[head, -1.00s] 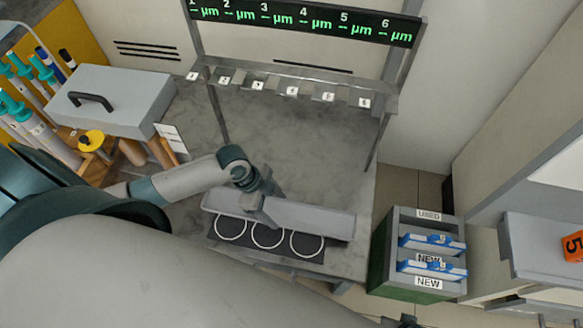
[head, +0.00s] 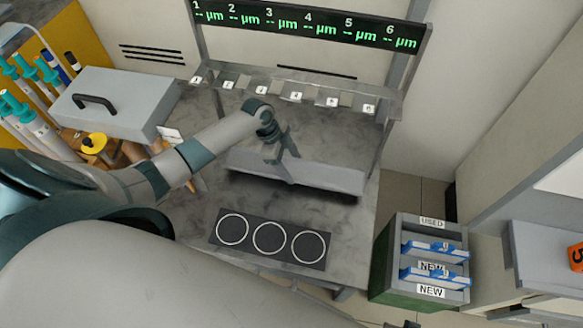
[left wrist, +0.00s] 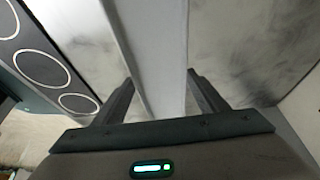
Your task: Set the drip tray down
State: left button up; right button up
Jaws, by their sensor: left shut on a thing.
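The drip tray (head: 325,178) is a long grey trough in the middle of the bench in the head view. My left gripper (head: 287,168) is shut on it near its left-middle part. In the left wrist view the tray (left wrist: 152,50) runs between the two fingers of my left gripper (left wrist: 160,95). A dark shadow lies under the tray on the bench; I cannot tell whether it touches the surface. My right gripper is not clearly in view.
A black mat with three white rings (head: 269,238) lies in front of the tray. Behind stands a rack with numbered slots (head: 296,97) under a display (head: 305,24). A grey case (head: 115,103) is at left, a green bin (head: 420,258) at right. Marble bench (head: 215,200) around the tray is bare.

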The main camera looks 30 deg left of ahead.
aim_at(292, 168)
pick_arm(q)
jog(key=shift+w+a, duration=0.1)
jog(key=shift+w, duration=0.35)
pick_arm(e)
jog(key=shift+r, duration=0.15)
jog(key=shift+s, duration=0.1)
pick_arm(q)
jog(key=shift+f, duration=1.75)
pick_arm(e)
jog(key=shift+r, duration=0.3)
pick_arm(q)
jog(key=shift+f, duration=0.1)
pick_arm(e)
jog(key=shift+s+f, duration=0.1)
jog(key=shift+f, duration=0.05)
